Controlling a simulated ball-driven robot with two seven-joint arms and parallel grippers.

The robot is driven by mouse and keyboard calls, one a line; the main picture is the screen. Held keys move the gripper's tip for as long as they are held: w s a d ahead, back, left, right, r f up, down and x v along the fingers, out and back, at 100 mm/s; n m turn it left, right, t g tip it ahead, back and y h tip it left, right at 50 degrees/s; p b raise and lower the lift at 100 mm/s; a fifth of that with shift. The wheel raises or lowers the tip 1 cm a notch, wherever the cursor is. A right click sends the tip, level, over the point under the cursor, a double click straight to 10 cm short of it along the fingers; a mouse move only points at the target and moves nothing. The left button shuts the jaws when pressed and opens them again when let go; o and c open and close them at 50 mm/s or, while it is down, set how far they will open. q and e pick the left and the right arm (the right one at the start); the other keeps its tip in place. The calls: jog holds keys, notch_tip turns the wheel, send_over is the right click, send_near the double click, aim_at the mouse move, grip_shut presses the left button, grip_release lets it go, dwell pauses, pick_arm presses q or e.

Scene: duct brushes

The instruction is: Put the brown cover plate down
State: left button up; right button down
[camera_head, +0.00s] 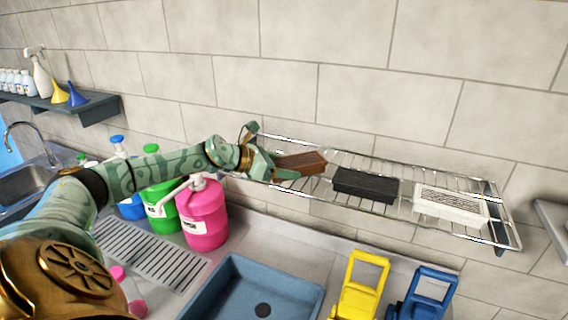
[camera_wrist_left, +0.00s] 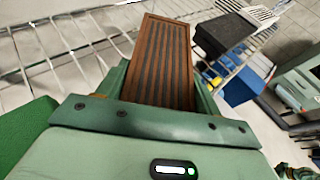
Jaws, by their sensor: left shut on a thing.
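The brown cover plate (camera_head: 303,163) has dark ribs along it. My left gripper (camera_head: 284,168) is shut on it at the left part of the wire rack. In the left wrist view the plate (camera_wrist_left: 163,62) points away from the gripper (camera_wrist_left: 160,95), between its fingers. I cannot tell whether the plate touches the rack. A black block (camera_head: 366,186) lies on the rack just right of the plate and also shows in the left wrist view (camera_wrist_left: 224,33). My right gripper is not in view.
The wire rack (camera_head: 404,211) on the tiled wall also holds a white grated plate (camera_head: 450,205). Below are pink (camera_head: 203,217) and green (camera_head: 160,207) jugs, a blue basin (camera_head: 215,282), and yellow (camera_head: 361,290) and blue (camera_head: 424,295) objects.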

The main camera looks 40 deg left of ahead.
pick_arm(q)
jog(key=shift+w+f, duration=0.15)
jog(key=shift+f, duration=0.2)
jog(key=o, duration=1.2)
jog(key=shift+c, duration=0.2)
jog(key=shift+s+a+b, duration=0.2)
jog(key=shift+s+b, duration=0.15)
jog(key=shift+b, duration=0.05)
jog(key=s+b, duration=0.1)
jog(key=s+a+b, duration=0.1)
jog(key=b, duration=0.1)
jog(key=s+b, duration=0.1)
jog(key=b, duration=0.1)
jog(key=shift+a+r, duration=0.25)
jog(key=shift+a, duration=0.15)
jog(key=r+b+v, duration=0.1)
jog(key=b+v, duration=0.7)
jog(key=b, duration=0.4)
jog(key=shift+d, duration=0.2)
